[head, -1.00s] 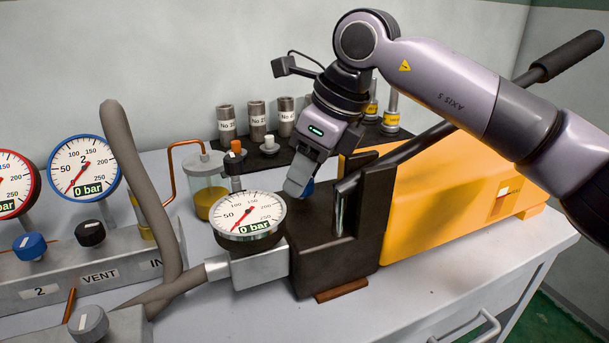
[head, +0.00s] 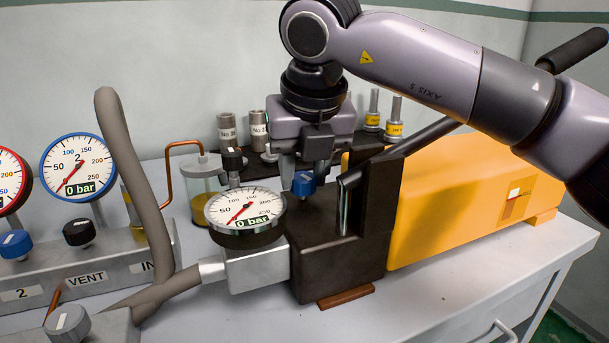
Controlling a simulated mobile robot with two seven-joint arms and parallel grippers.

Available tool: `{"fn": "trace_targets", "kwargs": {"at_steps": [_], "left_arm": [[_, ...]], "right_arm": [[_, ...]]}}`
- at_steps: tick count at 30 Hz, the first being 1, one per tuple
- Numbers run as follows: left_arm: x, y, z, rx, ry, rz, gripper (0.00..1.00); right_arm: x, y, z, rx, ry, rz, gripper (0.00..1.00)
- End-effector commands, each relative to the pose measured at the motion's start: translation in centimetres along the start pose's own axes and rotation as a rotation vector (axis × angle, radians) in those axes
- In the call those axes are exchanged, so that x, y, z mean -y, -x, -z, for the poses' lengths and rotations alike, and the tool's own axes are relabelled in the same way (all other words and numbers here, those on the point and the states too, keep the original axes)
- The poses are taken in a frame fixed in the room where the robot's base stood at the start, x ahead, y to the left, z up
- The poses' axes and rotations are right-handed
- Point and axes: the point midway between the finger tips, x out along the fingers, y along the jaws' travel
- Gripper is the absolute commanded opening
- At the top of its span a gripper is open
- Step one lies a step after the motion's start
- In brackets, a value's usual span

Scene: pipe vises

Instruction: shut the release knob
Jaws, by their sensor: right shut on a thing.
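The release knob (head: 304,184) is a small blue knob with a white mark. It sits on top of the black pump block (head: 320,255), just behind the round gauge (head: 246,210), which reads 0 bar. My right gripper (head: 304,172) points down over the block from above, with its fingers shut on the blue knob. The fingers hide part of the knob's upper side. My left gripper is not in view.
The yellow pump body (head: 460,210) with its long black lever (head: 575,50) stands to the right. A jar (head: 203,185) and several fittings stand behind. A valve manifold (head: 85,270) and grey hose (head: 140,180) are at left.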

Motion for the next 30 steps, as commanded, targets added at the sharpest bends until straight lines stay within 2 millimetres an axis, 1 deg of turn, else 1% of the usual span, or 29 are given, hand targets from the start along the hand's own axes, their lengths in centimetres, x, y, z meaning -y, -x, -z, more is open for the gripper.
{"fn": "trace_targets", "kwargs": {"at_steps": [6,12,19,30], "left_arm": [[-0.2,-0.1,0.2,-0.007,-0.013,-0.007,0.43],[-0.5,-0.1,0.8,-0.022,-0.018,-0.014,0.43],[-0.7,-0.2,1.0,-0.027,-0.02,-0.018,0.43],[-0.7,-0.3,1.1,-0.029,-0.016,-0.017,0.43]], "right_arm": [[-0.1,0.1,-0.1,0.003,-0.142,0.06,0.07],[-0.1,0.1,-0.1,0.002,-0.228,0.094,0.07],[-0.1,0.1,-0.1,0.001,-0.274,0.112,0.07],[-0.1,0.1,-0.1,0.002,-0.282,0.114,0.07]]}}
